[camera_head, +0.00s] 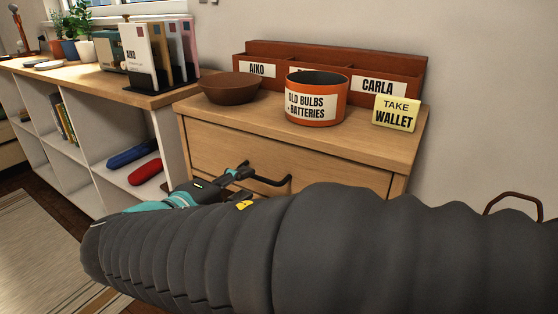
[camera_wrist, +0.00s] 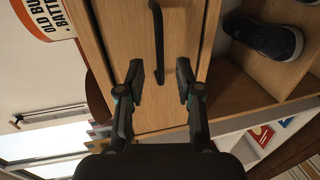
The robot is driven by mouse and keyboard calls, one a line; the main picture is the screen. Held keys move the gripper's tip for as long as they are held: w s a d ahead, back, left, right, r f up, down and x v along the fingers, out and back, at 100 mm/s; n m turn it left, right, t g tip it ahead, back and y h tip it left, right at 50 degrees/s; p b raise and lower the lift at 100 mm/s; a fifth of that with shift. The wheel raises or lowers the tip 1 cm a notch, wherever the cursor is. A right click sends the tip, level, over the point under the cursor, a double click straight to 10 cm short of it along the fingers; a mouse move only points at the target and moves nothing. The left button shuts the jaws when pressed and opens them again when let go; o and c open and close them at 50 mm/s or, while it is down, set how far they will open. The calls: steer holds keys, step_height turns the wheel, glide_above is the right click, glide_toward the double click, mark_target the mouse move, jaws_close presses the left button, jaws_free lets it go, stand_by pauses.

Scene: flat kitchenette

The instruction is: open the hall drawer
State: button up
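The hall drawer (camera_head: 225,155) is the light wood front of a small cabinet, and it looks closed. Its dark bar handle (camera_head: 272,182) shows just right of my gripper (camera_head: 238,173), with my sleeved arm across the foreground hiding the lower front. In the wrist view the handle (camera_wrist: 158,35) runs upward in the picture, and its lower end appears between the two fingers of my gripper (camera_wrist: 160,75). The fingers are apart with gaps on both sides of the bar. I cannot tell how deep the bar sits between them.
On the cabinet top stand a brown bowl (camera_head: 230,88), an orange bulbs-and-batteries tin (camera_head: 316,98), a name-labelled letter rack (camera_head: 390,80) and a yellow wallet sign (camera_head: 396,113). A shelf unit (camera_head: 100,150) adjoins on the left. A dark shoe (camera_wrist: 265,38) shows in an open compartment.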

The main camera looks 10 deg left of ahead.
mark_target(256, 178)
steer(key=shift+x, duration=2.65)
steer(key=shift+c, duration=0.2)
jaws_close()
